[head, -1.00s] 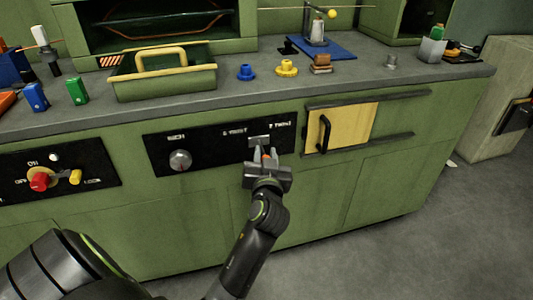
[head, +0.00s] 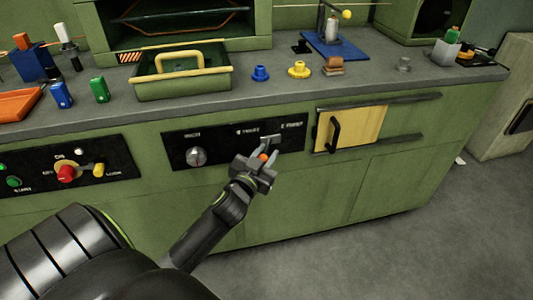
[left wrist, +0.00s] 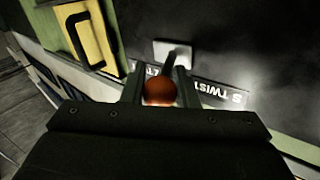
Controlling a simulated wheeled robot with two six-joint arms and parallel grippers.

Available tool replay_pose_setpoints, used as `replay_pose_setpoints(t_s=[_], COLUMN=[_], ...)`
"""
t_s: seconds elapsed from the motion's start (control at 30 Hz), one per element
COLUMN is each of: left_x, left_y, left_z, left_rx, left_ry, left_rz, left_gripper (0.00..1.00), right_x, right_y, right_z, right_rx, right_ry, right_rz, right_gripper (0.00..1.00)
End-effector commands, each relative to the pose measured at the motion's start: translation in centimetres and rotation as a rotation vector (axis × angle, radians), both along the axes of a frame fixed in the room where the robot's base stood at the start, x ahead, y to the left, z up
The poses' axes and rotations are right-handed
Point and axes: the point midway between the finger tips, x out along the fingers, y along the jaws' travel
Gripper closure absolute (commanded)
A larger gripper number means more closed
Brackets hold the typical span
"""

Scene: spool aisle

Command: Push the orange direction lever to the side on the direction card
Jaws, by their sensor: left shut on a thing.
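The orange knob of the direction lever (head: 263,157) shows between the fingers of my left gripper (head: 265,155). In the left wrist view, the round orange knob (left wrist: 160,92) sits between both fingertips, and its dark stem runs to a pale plate (left wrist: 172,50). The gripper is shut on the lever. The direction card is a black panel (head: 225,150) on the green cabinet front, with white "TWIST" lettering and a round silver dial (head: 196,156) at its left. In the head view the knob lies below and left of the lever's plate. My right gripper is not in view.
A yellow sliding door (head: 365,125) with a black handle is right of the panel. Another black panel (head: 120,155) with a red knob and buttons is at the left. The countertop above holds a green tray (head: 180,90), spools and small parts. The floor at lower right is clear.

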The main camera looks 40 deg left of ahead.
Motion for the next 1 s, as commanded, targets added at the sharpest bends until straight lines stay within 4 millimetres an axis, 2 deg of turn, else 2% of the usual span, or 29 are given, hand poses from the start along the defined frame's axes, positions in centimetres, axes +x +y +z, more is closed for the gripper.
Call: replay_pose_setpoints(t_s=[0.03, 0.07, 0.2, 0.47, 0.63, 0.77, 1.0], left_x=[0.1, 0.1, 0.1, 0.0, -1.0, -3.0, -7.7], left_y=[-0.1, -0.1, -0.1, 0.0, -0.2, -0.6, -1.6], left_z=[0.2, 0.2, 0.2, 0.1, 0.0, 0.0, -0.1], left_rx=[0.003, 0.003, 0.003, 0.002, 0.002, 0.002, 0.002], left_ry=[-0.006, -0.006, -0.004, -0.002, 0.000, 0.000, 0.001], left_rz=[-0.003, -0.003, -0.002, 0.000, 0.000, 0.001, 0.001], left_gripper=[1.00, 0.71, 0.52, 0.52, 0.52, 0.52, 0.52], right_x=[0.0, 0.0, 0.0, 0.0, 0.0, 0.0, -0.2], right_y=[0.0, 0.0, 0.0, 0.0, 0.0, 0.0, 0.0], right_z=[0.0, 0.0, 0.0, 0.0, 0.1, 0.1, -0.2], right_rx=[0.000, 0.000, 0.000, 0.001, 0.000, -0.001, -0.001], right_ry=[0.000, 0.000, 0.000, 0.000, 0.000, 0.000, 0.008], right_rz=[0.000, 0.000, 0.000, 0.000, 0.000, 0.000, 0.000], right_gripper=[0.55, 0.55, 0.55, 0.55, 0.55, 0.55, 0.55])
